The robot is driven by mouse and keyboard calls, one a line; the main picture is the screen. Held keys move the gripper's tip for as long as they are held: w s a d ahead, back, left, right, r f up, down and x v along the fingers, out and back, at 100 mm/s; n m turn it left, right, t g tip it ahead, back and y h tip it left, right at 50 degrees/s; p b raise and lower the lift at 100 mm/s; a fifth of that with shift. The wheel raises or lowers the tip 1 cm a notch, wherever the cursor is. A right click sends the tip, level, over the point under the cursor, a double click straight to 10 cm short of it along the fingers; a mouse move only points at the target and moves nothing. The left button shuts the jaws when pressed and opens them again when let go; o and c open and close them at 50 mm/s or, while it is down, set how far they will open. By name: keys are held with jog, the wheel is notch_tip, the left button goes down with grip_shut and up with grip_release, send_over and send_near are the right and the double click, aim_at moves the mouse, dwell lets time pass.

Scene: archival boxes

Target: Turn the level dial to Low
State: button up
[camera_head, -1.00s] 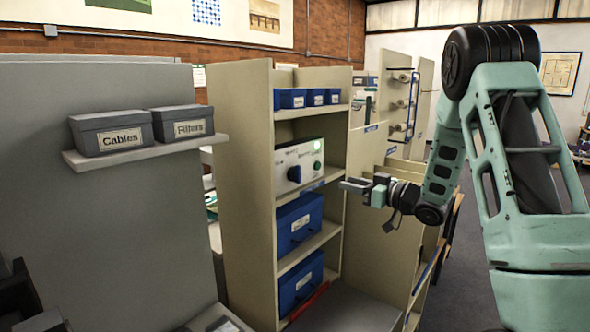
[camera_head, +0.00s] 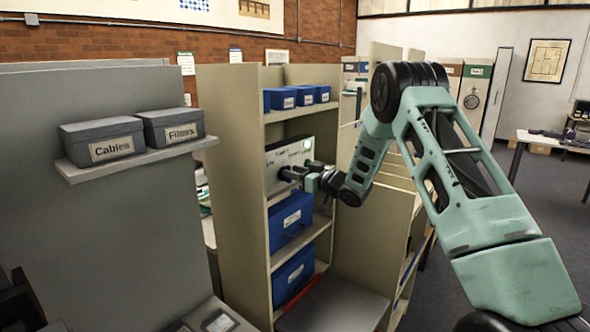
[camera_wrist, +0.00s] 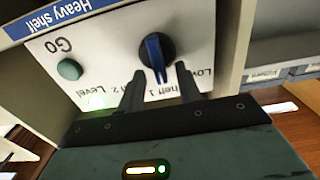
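The level dial (camera_wrist: 170,46) is a round black knob with a blue pointer on a white control panel (camera_head: 275,158). In the wrist view, the panel appears upside down, and the pointer's blue end points down the picture, toward the printed "Shelf 1". "Low" is printed to the right of that and "Level" to the left. My gripper (camera_wrist: 159,72) is open, with one finger on each side of the pointer's lower end. I cannot tell whether the fingers touch it. In the head view my gripper (camera_head: 290,172) is at the panel and hides the dial.
A GO button (camera_wrist: 69,69) and a blue "Heavy shelf" label (camera_wrist: 60,14) are beside the dial. Blue boxes (camera_head: 292,218) stand on shelves below the panel, and small blue bins (camera_head: 304,97) above. Grey Cables (camera_head: 105,141) and Filters (camera_head: 172,128) boxes are on the left.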

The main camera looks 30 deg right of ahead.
jog(key=shift+w, duration=0.15)
grip_shut()
jog(key=shift+a+f+b, duration=0.1)
jog(key=shift+f+b, duration=0.05)
jog(key=shift+b, duration=0.45)
jog(key=n+b, duration=0.3)
jog(key=b, duration=0.2)
jog(key=n+b, duration=0.3)
jog(key=b, duration=0.2)
jog(key=a+n+b, duration=0.1)
jog(key=n+b, duration=0.2)
jog(key=b, duration=0.3)
jog(key=shift+s+f+n, duration=0.25)
jog(key=shift+f+n, duration=0.05)
jog(key=shift+a+n+b, duration=0.1)
jog(key=shift+n+b, duration=0.2)
